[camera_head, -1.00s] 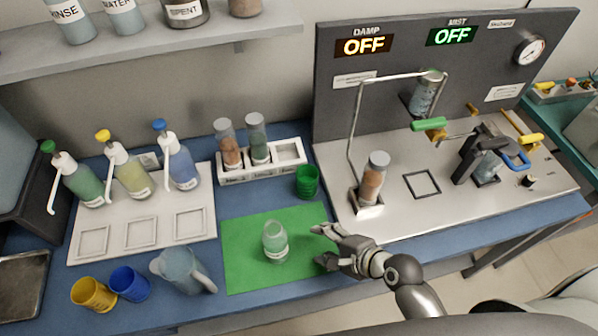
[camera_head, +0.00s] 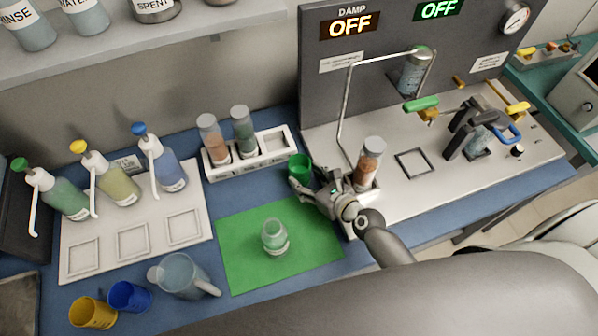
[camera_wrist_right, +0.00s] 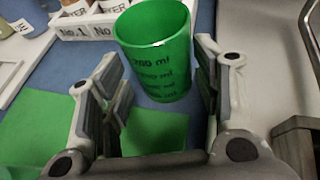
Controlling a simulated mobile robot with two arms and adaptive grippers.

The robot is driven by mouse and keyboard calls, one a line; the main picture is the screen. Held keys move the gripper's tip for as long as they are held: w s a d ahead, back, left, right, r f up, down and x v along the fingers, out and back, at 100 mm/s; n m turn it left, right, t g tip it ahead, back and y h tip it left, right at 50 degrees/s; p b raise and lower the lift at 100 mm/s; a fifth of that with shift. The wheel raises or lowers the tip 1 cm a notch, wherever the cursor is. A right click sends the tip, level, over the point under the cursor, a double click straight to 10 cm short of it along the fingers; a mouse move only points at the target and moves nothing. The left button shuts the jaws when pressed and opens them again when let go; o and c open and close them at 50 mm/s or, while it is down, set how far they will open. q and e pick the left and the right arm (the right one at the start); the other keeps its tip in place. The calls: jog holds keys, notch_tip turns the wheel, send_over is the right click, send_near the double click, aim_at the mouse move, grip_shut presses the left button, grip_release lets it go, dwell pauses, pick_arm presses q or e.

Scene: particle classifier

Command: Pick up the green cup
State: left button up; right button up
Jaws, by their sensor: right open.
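The green cup (camera_head: 299,167) stands upright on the blue table, behind the green mat (camera_head: 240,268) and in front of the white rack. My right gripper (camera_head: 312,187) is open just in front of the cup, its fingers pointing toward it. In the right wrist view the cup (camera_wrist_right: 155,50) is large, with dark volume marks on its side. It sits ahead of and partly between the two open fingers (camera_wrist_right: 158,95), with no clear contact. My left gripper is not in view.
A glass jar (camera_head: 275,237) stands on the mat. The white rack (camera_head: 250,160) with two vials is close behind the cup. A station with an orange-filled vial (camera_head: 370,160) is close to the right. A clear pitcher (camera_head: 180,275) and yellow and blue cups stand front left.

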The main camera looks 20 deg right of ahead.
aim_at(294, 169)
jog(key=shift+x, duration=2.7)
jog(key=shift+s+f, duration=0.1)
jog(key=shift+f, duration=0.05)
jog(key=c, duration=0.8)
